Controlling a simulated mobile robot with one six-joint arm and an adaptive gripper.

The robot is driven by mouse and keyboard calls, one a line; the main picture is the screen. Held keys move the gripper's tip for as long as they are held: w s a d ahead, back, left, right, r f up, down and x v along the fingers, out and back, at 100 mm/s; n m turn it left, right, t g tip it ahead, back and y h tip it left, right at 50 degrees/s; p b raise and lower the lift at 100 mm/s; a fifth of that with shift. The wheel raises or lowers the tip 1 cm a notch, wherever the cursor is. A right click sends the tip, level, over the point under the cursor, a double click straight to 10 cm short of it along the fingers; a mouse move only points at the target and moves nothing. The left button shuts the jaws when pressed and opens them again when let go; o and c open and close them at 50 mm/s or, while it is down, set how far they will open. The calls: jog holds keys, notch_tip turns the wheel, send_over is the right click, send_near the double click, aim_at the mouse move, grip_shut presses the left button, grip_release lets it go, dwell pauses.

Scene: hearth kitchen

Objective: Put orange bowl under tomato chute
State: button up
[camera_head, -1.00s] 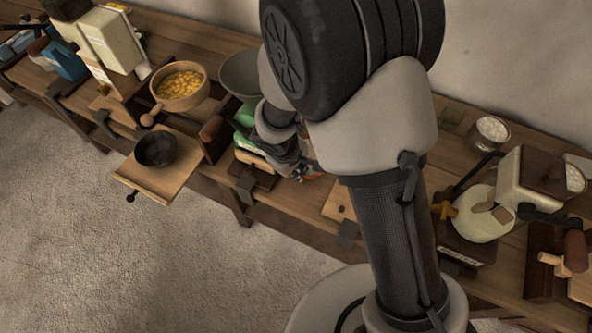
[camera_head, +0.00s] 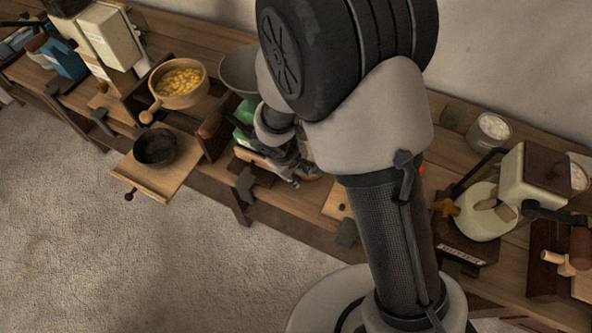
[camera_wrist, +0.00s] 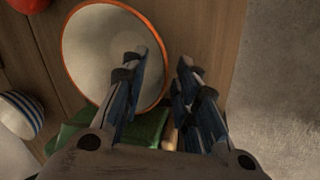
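The orange bowl, with a pale inside and an orange rim (camera_wrist: 66,62), fills the upper left of the wrist view. My gripper (camera_wrist: 163,65) is open. One finger overlaps the inside of the bowl in the picture and the other is to the right of its rim. I cannot tell whether either finger touches it. In the head view my gripper (camera_head: 297,178) is low over the bench, beside a green machine (camera_head: 243,112) with a grey funnel (camera_head: 238,70). The bowl is not clear there. No tomato chute can be made out for sure.
A blue-striped bowl (camera_wrist: 20,112) and a red object (camera_wrist: 30,3) show at the wrist view's left. A green part (camera_wrist: 145,127) lies below the bowl. A dark bowl (camera_head: 155,148) and yellow-filled pan (camera_head: 180,78) stand left. A cream machine (camera_head: 530,180) stands right.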

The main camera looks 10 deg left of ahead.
jog(key=p+v, duration=0.5)
jog(key=v, duration=0.7)
jog(key=s+d+r+m, duration=0.2)
jog(key=d+r+m, duration=0.3)
jog(key=d+r, duration=0.75)
jog(key=s+d+r+m+t+y, duration=0.1)
jog(key=s+d+r+m+t, duration=0.1)
jog(key=s+d+r+m, duration=0.4)
jog(key=s+d+r, duration=0.1)
jog(key=s+r, duration=0.2)
jog(key=s, duration=0.3)
jog(key=shift+s+d+r+y, duration=0.15)
jog(key=shift+d+r+y, duration=0.1)
jog(key=shift+d+y, duration=0.05)
